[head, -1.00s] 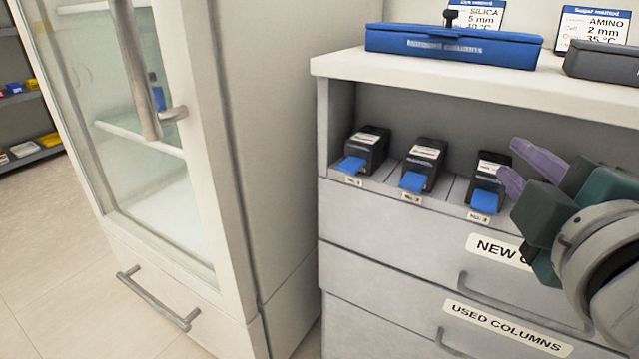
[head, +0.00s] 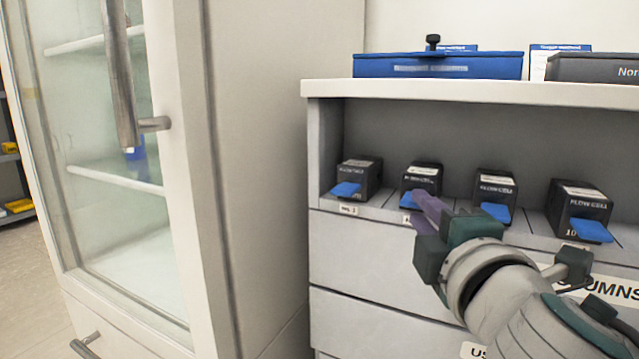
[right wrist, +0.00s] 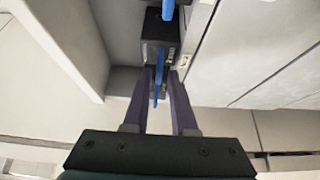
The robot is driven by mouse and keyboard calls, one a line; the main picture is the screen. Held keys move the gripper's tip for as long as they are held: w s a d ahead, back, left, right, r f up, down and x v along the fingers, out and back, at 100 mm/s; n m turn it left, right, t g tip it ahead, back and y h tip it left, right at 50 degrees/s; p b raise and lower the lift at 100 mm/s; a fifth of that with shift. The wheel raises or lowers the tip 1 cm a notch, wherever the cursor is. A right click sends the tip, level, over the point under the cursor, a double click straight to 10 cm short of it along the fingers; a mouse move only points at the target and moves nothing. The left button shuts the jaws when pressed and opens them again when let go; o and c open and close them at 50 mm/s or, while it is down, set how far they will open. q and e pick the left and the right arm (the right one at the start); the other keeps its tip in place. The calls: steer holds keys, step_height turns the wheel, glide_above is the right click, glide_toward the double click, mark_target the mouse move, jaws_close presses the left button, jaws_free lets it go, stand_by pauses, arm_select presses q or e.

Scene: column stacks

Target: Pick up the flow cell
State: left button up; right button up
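Several black flow cells with white top labels and blue front tabs stand in a row on the open shelf of the cabinet: far left (head: 360,176), second from left (head: 424,173), third (head: 495,184) and far right (head: 580,205). My right gripper (head: 426,207) is in front of the second one and partly covers its lower front and tab. In the right wrist view its purple fingers (right wrist: 160,75) are apart, with a blue tab (right wrist: 158,78) showing between them and a black flow cell (right wrist: 160,35) just beyond. I cannot tell whether they touch it. My left gripper is out of view.
The shelf cabinet's white top (head: 460,91) overhangs the row and carries a blue case (head: 437,66) and a dark grey case (head: 600,70). Low dividers (head: 388,200) separate the bays. Labelled drawers are below. A glass-door fridge (head: 190,200) stands at left.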

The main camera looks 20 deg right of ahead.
mark_target(427, 176)
steer(key=x, duration=0.3)
steer(key=shift+w, duration=0.2)
steer(key=shift+s, duration=0.1)
steer(key=shift+c, duration=0.3)
jaws_close()
steer(key=shift+r, duration=0.1)
stand_by(0.7)
